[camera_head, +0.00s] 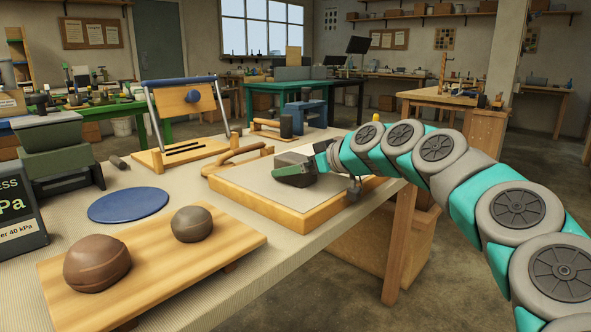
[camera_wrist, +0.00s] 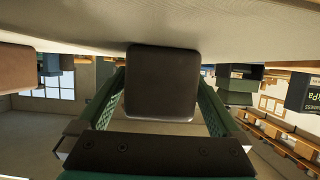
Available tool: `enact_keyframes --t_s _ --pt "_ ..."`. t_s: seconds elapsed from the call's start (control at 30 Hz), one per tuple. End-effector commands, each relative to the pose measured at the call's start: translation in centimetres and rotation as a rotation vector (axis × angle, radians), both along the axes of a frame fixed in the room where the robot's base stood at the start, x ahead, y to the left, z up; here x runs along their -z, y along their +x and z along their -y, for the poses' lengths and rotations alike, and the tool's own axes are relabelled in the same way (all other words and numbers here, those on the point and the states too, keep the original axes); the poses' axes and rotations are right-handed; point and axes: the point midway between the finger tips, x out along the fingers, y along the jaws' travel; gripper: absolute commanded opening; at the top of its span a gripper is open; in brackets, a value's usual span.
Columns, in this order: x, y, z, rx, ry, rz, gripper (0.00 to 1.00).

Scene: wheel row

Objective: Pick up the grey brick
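The grey brick (camera_head: 291,159) is a dark block with rounded edges at the pale top of the wood-framed board (camera_head: 262,205) in the head view. In the wrist view the brick (camera_wrist: 162,80) fills the middle, its upper edge against the pale surface. My gripper (camera_head: 296,168) comes in from the right, low over the board. Its green fingers lie along both sides of the brick and appear to touch it. One finger hides part of the brick in the head view. I cannot see clear space under the brick.
A wooden plank (camera_head: 215,238) with two brown rounded lumps (camera_head: 97,262) is at the front left. A blue disc (camera_head: 128,205), a wooden rolling pin (camera_head: 232,159) and a wooden stand with a blue bar (camera_head: 181,105) are behind. The table's right edge is close to the board.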

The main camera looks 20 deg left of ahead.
Motion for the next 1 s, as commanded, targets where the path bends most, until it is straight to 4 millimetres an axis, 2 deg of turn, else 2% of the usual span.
enact_keyframes --t_s 0.07,0.87,1.0 --pt "0.00 0.01 0.01 0.000 0.000 0.000 0.92" --pt "-0.01 0.00 0.02 0.000 0.000 0.000 0.02" --pt "-0.01 0.00 0.02 0.000 0.000 0.000 0.00"
